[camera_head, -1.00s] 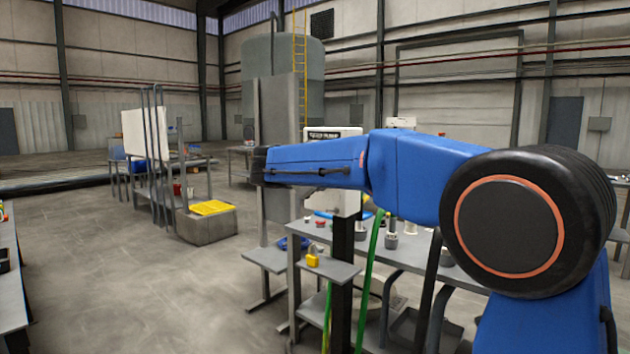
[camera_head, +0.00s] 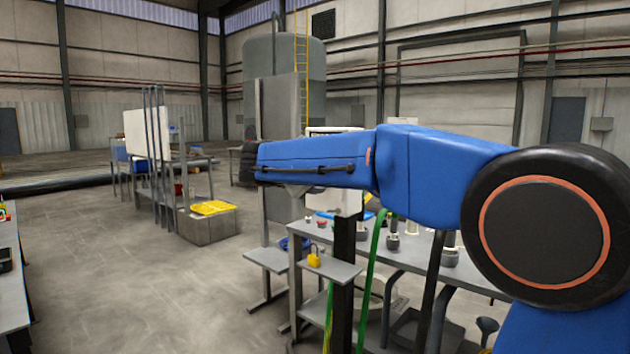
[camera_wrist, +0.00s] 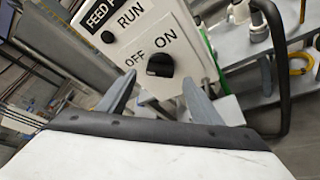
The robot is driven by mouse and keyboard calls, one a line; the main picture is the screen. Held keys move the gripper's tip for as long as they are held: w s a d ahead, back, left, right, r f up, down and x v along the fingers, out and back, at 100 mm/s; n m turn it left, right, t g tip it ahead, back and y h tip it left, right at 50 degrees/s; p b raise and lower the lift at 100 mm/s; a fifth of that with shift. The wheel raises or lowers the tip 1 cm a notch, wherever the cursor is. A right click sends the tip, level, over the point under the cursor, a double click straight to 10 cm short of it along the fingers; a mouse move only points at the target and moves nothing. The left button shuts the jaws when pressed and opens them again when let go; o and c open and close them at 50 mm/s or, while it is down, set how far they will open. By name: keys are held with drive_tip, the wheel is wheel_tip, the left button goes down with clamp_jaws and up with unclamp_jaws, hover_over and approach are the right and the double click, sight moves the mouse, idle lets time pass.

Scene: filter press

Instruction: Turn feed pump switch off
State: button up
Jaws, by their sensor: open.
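The feed pump box (camera_wrist: 122,50) is a white panel in the wrist view, tilted in the picture, with a black "FEED" label and the words RUN, OFF and ON. Its black rotary switch (camera_wrist: 160,65) sits just below OFF and ON; I cannot tell clearly which word it points to. My gripper (camera_wrist: 160,90) is open, with one grey finger on each side of the switch in the picture and nothing between them. I cannot tell whether the fingers touch the panel. In the head view the box (camera_head: 347,201) is mostly hidden behind my blue arm.
A grey table (camera_head: 420,262) with several small items stands right of the box. A green hose (camera_head: 370,270) hangs beside the post. Open floor lies to the left.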

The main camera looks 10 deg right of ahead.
drive_tip(key=v, duration=1.3)
drive_tip(key=shift+f, duration=0.15)
